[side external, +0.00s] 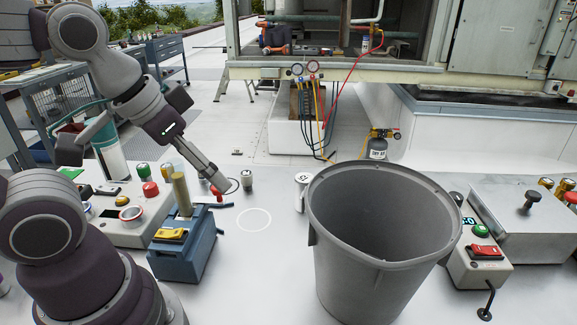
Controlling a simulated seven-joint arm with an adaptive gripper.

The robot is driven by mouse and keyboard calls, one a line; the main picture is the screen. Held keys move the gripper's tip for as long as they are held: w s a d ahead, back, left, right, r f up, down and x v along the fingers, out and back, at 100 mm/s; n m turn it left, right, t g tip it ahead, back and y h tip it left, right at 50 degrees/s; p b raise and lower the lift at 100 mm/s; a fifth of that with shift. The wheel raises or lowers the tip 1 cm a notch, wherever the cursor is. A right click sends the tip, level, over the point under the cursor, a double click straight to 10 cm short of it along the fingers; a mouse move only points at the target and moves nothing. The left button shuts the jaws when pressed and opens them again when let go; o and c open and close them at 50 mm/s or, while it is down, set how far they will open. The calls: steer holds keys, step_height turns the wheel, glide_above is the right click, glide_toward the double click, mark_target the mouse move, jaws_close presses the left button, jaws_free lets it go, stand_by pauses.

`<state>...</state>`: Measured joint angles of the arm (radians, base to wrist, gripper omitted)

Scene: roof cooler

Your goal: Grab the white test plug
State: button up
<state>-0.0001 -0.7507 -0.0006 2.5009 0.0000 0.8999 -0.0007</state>
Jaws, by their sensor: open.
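A small white plug-like piece (302,179) with dark marking on its top stands just left of the grey bin's rim; its lower part is partly hidden by the bin. I take it to be the white test plug. My gripper (224,187) points down and to the right, left of the white piece and clearly apart from it. Its fingers are seen nearly edge-on, open, with nothing visible between them. A small grey cylinder (247,179) stands just right of the fingertips, and a red-topped piece (217,194) is close below them.
A large open grey bin (330,262) fills the front centre. A blue box (183,254) with an upright tan post stands left, near a control box (140,232). A white ring (254,220) marks clear tabletop. A red-switch box (478,262) is right.

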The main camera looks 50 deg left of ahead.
steer(key=shift+o, duration=0.9)
steer(key=shift+w, duration=0.1)
steer(key=n+g+y, duration=0.2)
steer(key=n+y, duration=0.1)
steer(key=n, duration=0.6)
glide_above(246, 174)
steer(key=s+d, duration=0.2)
step_height(246, 174, down, 11)
steer(key=x, duration=1)
steer(key=shift+s, duration=0.3)
jaws_close()
